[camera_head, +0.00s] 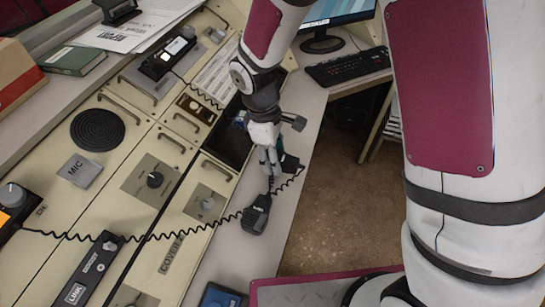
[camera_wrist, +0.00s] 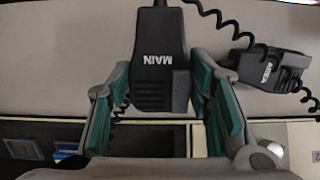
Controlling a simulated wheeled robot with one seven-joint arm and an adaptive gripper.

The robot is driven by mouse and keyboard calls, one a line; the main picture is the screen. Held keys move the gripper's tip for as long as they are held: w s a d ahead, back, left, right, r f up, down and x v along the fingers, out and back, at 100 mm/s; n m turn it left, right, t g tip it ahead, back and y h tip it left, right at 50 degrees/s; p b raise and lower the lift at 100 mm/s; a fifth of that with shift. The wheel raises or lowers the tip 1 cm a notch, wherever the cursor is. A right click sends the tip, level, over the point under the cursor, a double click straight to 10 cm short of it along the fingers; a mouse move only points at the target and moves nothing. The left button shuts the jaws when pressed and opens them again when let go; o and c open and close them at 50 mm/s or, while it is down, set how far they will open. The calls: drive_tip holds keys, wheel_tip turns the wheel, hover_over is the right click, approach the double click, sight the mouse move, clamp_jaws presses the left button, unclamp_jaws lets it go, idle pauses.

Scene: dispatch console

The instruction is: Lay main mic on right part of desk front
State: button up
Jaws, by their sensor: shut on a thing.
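I cannot tell whether the mic touches the desk. The gripper also shows in the wrist view (camera_wrist: 160,105).
A second black mic (camera_head: 257,213) with a coiled cord lies on the desk front close by, also in the wrist view (camera_wrist: 270,70). The sloped console (camera_head: 140,210) is to the left. A keyboard (camera_head: 347,66) lies beyond. Desk front below the second mic is mostly clear.

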drive_tip(key=shift+w+a+f, duration=0.1)
drive_tip(key=shift+w+a, duration=0.2)
drive_tip(key=shift+w, duration=0.6)
drive_tip(key=shift+w+f, duration=0.15)
drive_tip(key=shift+f, duration=1.6)
drive_tip(key=shift+f+b, duration=0.15)
drive_tip(key=shift+b, duration=0.15)
